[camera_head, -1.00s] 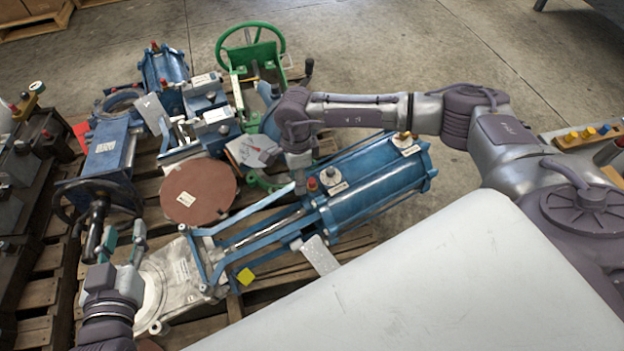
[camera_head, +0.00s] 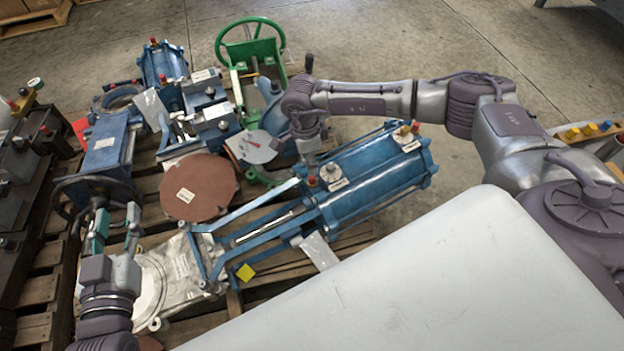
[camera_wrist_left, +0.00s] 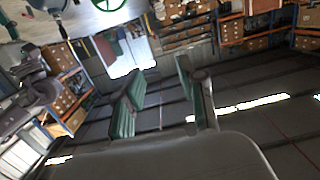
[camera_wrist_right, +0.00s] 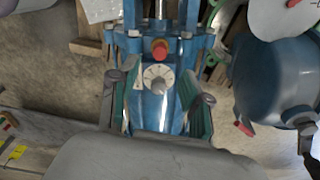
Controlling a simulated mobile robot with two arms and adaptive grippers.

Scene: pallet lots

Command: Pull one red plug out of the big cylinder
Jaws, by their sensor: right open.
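The big blue cylinder (camera_head: 372,168) lies on a wooden pallet. One red plug (camera_head: 312,181) stands on its near end beside a round silver dial; another red plug (camera_head: 415,126) is at its far end by a brass fitting. My right gripper (camera_head: 310,164) points down just above the nearer plug. In the right wrist view this plug (camera_wrist_right: 159,49) shows ahead, between the lines of the open fingers (camera_wrist_right: 159,100), beyond the dial (camera_wrist_right: 158,80); I see no contact. My left gripper (camera_head: 116,225) is open and empty at the left, and its fingers show in the left wrist view (camera_wrist_left: 160,95).
A brown disc (camera_head: 200,187) and a grey flanged plate (camera_head: 178,275) lie left of the cylinder. A green handwheel (camera_head: 250,40) stands behind, and blue machine parts (camera_head: 205,125) crowd the back left. Concrete floor (camera_head: 400,45) is clear behind the right arm.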

